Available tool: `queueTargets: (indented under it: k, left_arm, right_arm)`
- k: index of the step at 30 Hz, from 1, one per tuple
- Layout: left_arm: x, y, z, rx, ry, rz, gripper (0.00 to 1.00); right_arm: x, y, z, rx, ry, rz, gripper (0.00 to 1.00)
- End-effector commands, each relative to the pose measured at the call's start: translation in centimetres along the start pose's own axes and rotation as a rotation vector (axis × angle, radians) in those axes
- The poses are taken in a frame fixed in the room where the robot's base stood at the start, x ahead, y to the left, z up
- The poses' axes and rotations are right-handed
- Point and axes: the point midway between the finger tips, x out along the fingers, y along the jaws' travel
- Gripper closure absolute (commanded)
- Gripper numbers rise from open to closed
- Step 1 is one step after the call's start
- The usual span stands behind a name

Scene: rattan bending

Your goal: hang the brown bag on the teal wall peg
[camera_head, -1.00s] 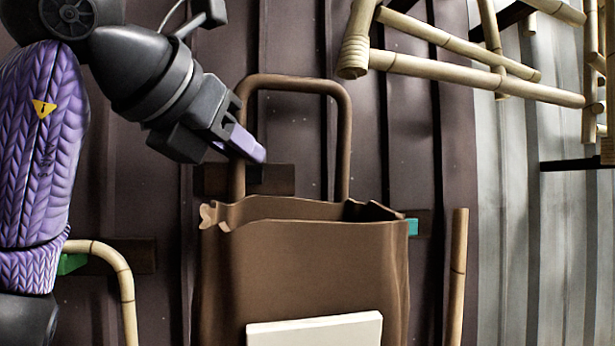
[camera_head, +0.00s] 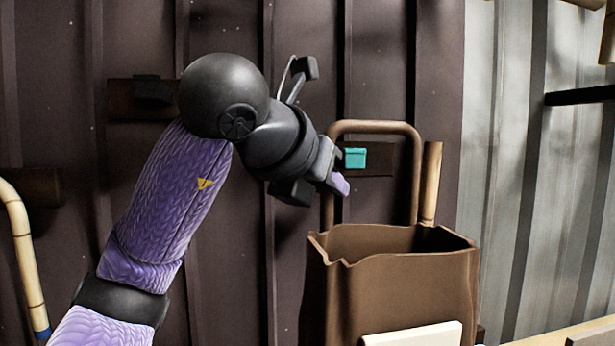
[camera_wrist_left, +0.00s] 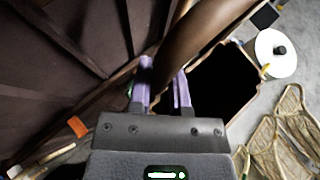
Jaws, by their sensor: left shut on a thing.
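The brown bag (camera_head: 395,290) hangs upright in the head view, its mouth open and a pale label on its front. Its arched handle (camera_head: 375,127) stands above the mouth. My left gripper (camera_head: 338,184) is shut on the left side of the handle. In the left wrist view the purple fingertips (camera_wrist_left: 163,92) are on either side of the brown handle (camera_wrist_left: 190,45). The teal wall peg (camera_head: 355,158) shows through the handle's loop, below its top bar; I cannot tell the depth between them. My right gripper is out of view.
A dark wooden wall block (camera_head: 380,160) carries the teal peg. A bamboo pole (camera_head: 431,180) stands just right of the handle. A curved bamboo cane (camera_head: 22,250) is at far left. Another dark peg (camera_head: 153,90) is at upper left. A white disc (camera_wrist_left: 275,52) and rattan pieces lie below.

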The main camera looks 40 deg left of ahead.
Motion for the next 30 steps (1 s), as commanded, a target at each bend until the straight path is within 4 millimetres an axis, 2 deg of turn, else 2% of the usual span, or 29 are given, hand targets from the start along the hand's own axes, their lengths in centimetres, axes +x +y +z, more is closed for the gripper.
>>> queueTargets:
  k: [24, 30]
  left_arm:
    - [5.2, 5.6, 2.2, -0.002, 0.0, 0.005, 1.0]
    - [6.4, 6.4, 1.6, -0.001, -0.001, 0.003, 1.0]
  right_arm:
    - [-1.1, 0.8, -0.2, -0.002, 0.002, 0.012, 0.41]
    - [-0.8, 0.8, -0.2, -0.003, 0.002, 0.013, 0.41]
